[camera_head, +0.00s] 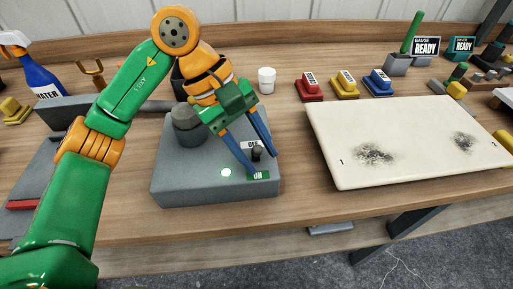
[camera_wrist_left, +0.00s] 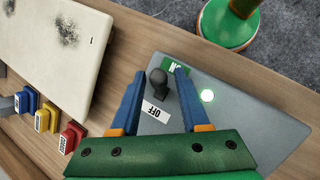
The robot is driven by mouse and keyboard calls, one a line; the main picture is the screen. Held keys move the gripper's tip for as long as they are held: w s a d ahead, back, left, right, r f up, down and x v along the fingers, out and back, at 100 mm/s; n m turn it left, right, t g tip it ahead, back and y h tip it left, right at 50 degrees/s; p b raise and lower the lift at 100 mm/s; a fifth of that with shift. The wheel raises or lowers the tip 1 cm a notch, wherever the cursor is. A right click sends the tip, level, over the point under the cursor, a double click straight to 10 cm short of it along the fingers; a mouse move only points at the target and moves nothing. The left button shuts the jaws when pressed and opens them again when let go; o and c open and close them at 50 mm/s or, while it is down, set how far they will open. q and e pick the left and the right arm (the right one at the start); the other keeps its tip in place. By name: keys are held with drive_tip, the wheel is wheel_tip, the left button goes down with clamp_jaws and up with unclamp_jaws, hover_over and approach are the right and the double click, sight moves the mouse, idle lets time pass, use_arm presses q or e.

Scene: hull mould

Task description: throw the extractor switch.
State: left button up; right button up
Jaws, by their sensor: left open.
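The extractor switch is a short dark lever (camera_head: 257,154) on a grey box (camera_head: 190,188). A white OFF label (camera_head: 250,145) lies on its far side and a green ON label (camera_head: 259,175) on its near side. A round lamp (camera_head: 226,172) beside it glows green. My left gripper (camera_head: 261,164) reaches down over the box, open, with its blue fingers around the lever. In the left wrist view the lever (camera_wrist_left: 158,78) stands between the fingers, with visible gaps on both sides. My right gripper is out of view.
A dark round fitting (camera_head: 187,127) stands on the box's back left. A cream panel (camera_head: 400,120) with dark smudges lies to the right. Red, yellow and blue blocks (camera_head: 344,84) and a white cup (camera_head: 267,79) stand behind. Bare wood separates box and panel.

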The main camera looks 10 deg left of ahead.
use_arm(q)
clamp_jaws()
drive_tip(key=shift+r+p, duration=0.25)
drive_tip(key=shift+p, duration=0.1)
drive_tip(key=g+p, duration=0.1)
drive_tip(key=p, duration=0.1)
drive_tip(key=w+n+g+h+p, duration=0.1)
drive_tip(key=g+p, duration=0.1)
drive_tip(key=shift+a+r, duration=0.1)
drive_tip(key=shift+r, duration=0.25)
drive_tip(key=shift+w+a+f+g+h, duration=0.1)
drive_tip(key=shift+w+f+g+h, duration=0.15)
drive_tip(key=shift+g+h, duration=0.45)
unclamp_jaws()
